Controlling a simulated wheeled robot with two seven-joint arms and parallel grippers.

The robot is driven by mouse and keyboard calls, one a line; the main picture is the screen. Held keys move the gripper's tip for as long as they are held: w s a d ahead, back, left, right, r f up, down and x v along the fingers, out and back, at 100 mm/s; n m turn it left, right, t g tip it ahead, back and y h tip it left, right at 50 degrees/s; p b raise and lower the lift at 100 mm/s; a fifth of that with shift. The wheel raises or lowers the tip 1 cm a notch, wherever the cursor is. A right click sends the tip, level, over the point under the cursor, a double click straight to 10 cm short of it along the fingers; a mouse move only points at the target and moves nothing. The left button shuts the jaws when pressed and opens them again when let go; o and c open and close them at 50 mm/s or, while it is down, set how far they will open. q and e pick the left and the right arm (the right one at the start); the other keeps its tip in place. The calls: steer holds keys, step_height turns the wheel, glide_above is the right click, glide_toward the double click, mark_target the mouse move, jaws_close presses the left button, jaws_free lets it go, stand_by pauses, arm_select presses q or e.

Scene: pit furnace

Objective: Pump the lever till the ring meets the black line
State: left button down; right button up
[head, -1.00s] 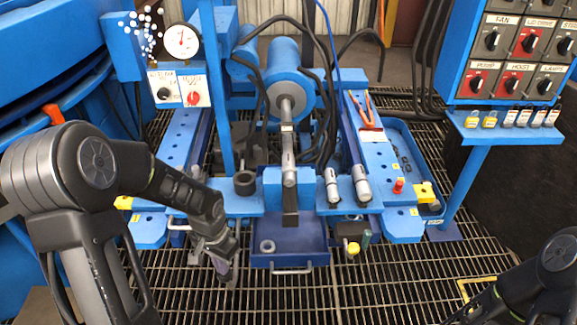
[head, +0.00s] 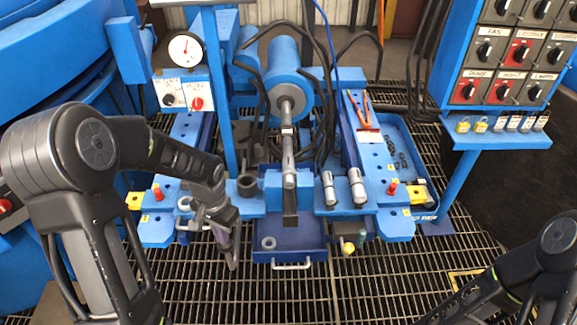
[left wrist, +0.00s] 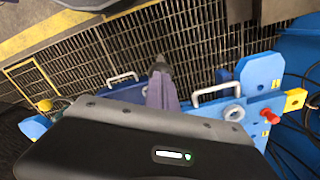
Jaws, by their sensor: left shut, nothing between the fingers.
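A bright rod (head: 287,150) comes forward from the blue cylinder (head: 284,75) in the middle of the head view, with a pale band partway along it. I cannot tell which band is the ring, and I cannot make out a black line. No part is clearly recognisable as the pump lever. My left gripper (head: 234,262) is shut and empty, pointing down over the grating, left of the blue tray (head: 293,240). In the left wrist view its closed fingertips (left wrist: 159,64) lie between two pale handles (left wrist: 216,91), apart from both. My right gripper is out of view.
A dial gauge (head: 186,49) and a knob panel (head: 183,95) stand at the back left. A blue switch cabinet (head: 475,75) stands at the right. Red pegs stand at both ends of the front rail. Open grating (head: 300,295) lies in front.

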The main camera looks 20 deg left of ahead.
arm_select(q)
step_height(320, 180, down, 11)
steer(key=s+b, duration=0.2)
steer(key=b, duration=0.6)
steer(key=shift+s+d, duration=0.3)
steer(key=shift+d, duration=0.15)
stand_by(0.6)
steer(key=shift+r, duration=0.15)
steer(key=r+p, duration=0.3)
steer(key=w+r+p, duration=0.1)
steer(key=r+p, duration=0.1)
steer(key=r, duration=0.2)
steer(key=w+a+r+p, duration=0.1)
steer(key=r+p, duration=0.2)
steer(key=r, duration=0.1)
steer(key=shift+w+p, duration=0.25)
steer(key=shift+p, duration=0.05)
steer(key=shift+f, duration=0.25)
steer(key=shift+f+b, duration=0.35)
steer(key=shift+b, duration=0.2)
step_height(320, 180, down, 10)
steer(key=s+b, duration=0.2)
steer(key=b, duration=0.5)
steer(key=shift+s+d+b, duration=0.25)
steer(key=shift+d+b, duration=0.1)
steer(key=shift+d, duration=0.1)
steer(key=shift+r, duration=0.1)
